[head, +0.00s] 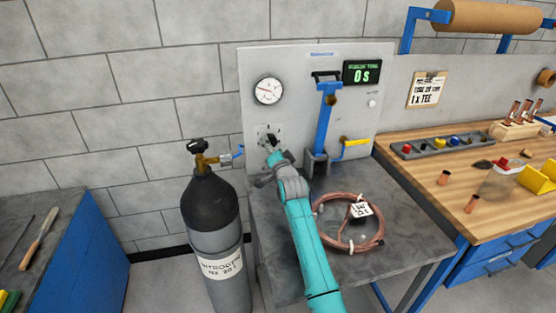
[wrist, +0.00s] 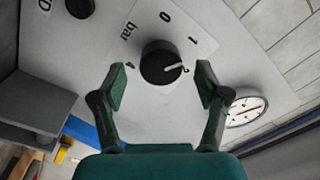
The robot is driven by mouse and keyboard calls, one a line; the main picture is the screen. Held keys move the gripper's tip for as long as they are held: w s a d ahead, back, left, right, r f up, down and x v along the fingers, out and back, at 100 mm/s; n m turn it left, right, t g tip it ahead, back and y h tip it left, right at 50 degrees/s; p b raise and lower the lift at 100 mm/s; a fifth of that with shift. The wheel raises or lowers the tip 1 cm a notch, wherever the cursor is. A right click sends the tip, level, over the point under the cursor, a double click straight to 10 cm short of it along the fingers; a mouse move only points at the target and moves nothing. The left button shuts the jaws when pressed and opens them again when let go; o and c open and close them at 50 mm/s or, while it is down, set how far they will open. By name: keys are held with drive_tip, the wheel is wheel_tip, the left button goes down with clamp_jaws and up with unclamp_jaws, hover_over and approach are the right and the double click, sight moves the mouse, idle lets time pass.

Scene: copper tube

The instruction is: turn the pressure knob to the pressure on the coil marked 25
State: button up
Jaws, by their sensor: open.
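The black pressure knob (wrist: 153,62) sits on the grey panel (wrist: 80,50) in the wrist view, with a dial plate around it showing 0, 1, 2, 4 and "bar". Its white pointer line points right, at about the 2. My gripper (wrist: 160,72) is open, one finger on each side of the knob, with a gap to each. In the head view my gripper (head: 271,160) is at the panel below the gauge and partly hides the knob. The copper coil (head: 345,245) lies on the grey bench with a white tag (head: 360,210); its writing is too small to read surely.
A round pressure gauge (head: 268,91) is above the knob. A dark gas cylinder (head: 212,215) stands left of the bench. A blue lever press (head: 325,110) and a yellow-handled valve (head: 355,143) are right of my gripper. A wooden workbench (head: 430,215) is further right.

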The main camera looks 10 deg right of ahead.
drive_tip(key=s, duration=0.9)
drive_tip(key=shift+f, duration=0.15)
drive_tip(key=shift+d, duration=0.1)
